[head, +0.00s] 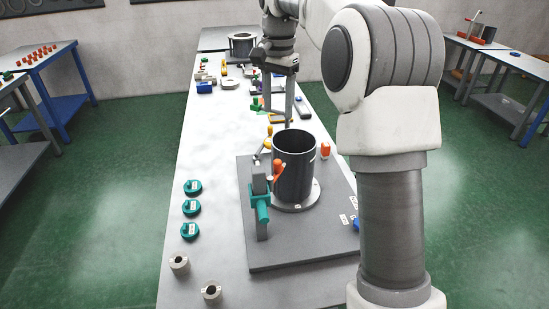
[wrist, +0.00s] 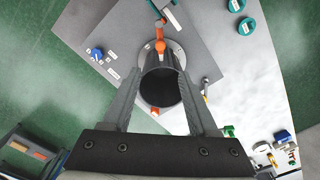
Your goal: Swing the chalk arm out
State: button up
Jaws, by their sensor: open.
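A dark, open-topped cylinder (head: 295,165) stands upright on a pale round flange (head: 297,196), fixed to a grey plate (head: 300,248). A short chalk-coloured arm (head: 257,156) shows beside the cylinder's left side, near a yellow piece; a pale lever in the wrist view (wrist: 206,88) looks like the same part, but I cannot be sure. An orange handle (head: 278,171) and a teal clamp part (head: 262,205) are at the cylinder's near left. My gripper (head: 279,112) is open and empty above the far side of the cylinder. In the wrist view its fingers (wrist: 158,74) appear either side of the cylinder mouth.
An orange knob (head: 325,149) stands right of the cylinder. Several teal round pieces (head: 191,208) and two pale rings (head: 179,265) lie on the table (head: 182,150) at left. Small coloured parts and another flanged cylinder (head: 242,45) are farther back.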

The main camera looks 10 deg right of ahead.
aim_at(277, 160)
notch_tip(277, 160, down, 18)
jog(key=shift+w+r+b, duration=0.1)
jog(key=shift+r+b, duration=0.15)
jog(key=shift+b, duration=0.05)
dwell(0.3)
grip_shut()
dwell(1.3)
